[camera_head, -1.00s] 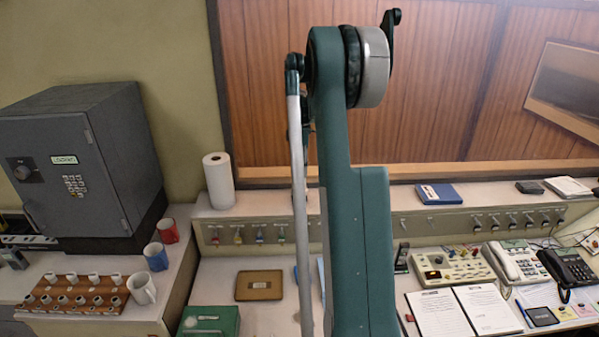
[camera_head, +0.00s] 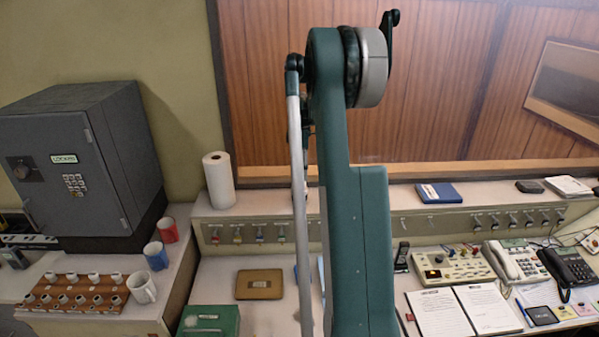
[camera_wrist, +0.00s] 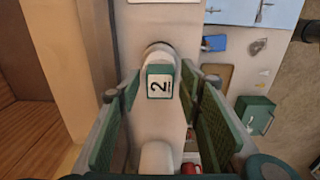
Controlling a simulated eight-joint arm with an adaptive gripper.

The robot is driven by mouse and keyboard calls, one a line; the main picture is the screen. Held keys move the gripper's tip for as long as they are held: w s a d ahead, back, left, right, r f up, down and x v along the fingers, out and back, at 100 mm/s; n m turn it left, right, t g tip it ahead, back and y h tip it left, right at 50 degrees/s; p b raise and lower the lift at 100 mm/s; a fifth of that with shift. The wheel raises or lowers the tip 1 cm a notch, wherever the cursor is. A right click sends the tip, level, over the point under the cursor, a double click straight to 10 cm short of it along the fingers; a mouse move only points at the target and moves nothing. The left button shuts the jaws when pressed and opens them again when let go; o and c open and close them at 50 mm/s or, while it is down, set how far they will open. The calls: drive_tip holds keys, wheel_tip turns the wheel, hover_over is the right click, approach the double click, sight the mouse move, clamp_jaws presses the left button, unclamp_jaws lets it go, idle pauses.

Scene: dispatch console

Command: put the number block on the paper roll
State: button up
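The paper roll (camera_head: 218,180) is white and stands upright on the raised ledge, left of my arm in the head view. In the wrist view a white rounded form (camera_wrist: 156,158) at the bottom edge looks like the roll. The number block (camera_wrist: 159,86), with a white face, black "2" and green edges, is between the fingertips of my gripper (camera_wrist: 160,84). In the head view my arm hides the gripper and block.
A grey safe (camera_head: 70,165), mugs (camera_head: 155,256) and a rack of small cups stand at the left. A green box (camera_head: 209,321) and brown tray (camera_head: 260,285) lie on the lower desk. A blue book (camera_head: 439,193) and phones are to the right. Ledge beside the roll is clear.

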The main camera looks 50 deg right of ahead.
drive_tip(key=shift+r, duration=0.15)
wheel_tip(320, 180, up, 12)
idle(0.7)
idle(0.5)
drive_tip(key=shift+a, duration=0.1)
